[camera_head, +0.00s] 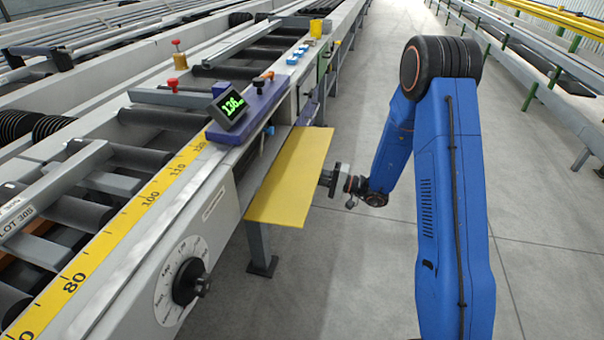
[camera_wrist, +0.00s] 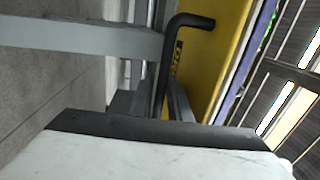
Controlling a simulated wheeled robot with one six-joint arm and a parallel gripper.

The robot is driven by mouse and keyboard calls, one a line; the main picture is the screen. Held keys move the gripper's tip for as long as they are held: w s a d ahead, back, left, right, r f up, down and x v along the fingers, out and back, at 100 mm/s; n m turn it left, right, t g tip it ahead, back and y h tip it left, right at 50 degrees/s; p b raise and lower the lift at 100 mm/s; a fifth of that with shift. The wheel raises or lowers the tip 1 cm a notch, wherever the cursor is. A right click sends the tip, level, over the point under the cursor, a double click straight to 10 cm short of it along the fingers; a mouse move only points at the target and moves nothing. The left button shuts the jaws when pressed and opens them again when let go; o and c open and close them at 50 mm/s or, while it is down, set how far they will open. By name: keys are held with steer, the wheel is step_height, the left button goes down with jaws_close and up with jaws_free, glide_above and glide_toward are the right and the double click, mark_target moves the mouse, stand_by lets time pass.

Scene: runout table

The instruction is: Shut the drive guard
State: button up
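The drive guard is a flat yellow panel (camera_head: 293,178) on the side of the runout table. It stands out from the table's side over the aisle, so it is open. My gripper (camera_head: 327,179) is at the panel's right edge in the head view; whether it touches the panel I cannot tell. In the wrist view the yellow panel (camera_wrist: 205,60) shows at upper right with a dark label. A bent black handle (camera_wrist: 166,60) runs along it, just beyond the dark-edged pale part of my gripper at the bottom. The fingertips are not clear, and nothing is seen held.
The table's yellow scale (camera_head: 125,225), a black dial (camera_head: 190,282) and a green-lit display (camera_head: 230,107) are left of the panel. A table leg (camera_head: 260,250) stands below it. The grey floor (camera_head: 360,270) to the right is clear.

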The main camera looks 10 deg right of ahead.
steer(key=shift+w+a, duration=0.15)
steer(key=shift+a, duration=0.2)
jaws_close()
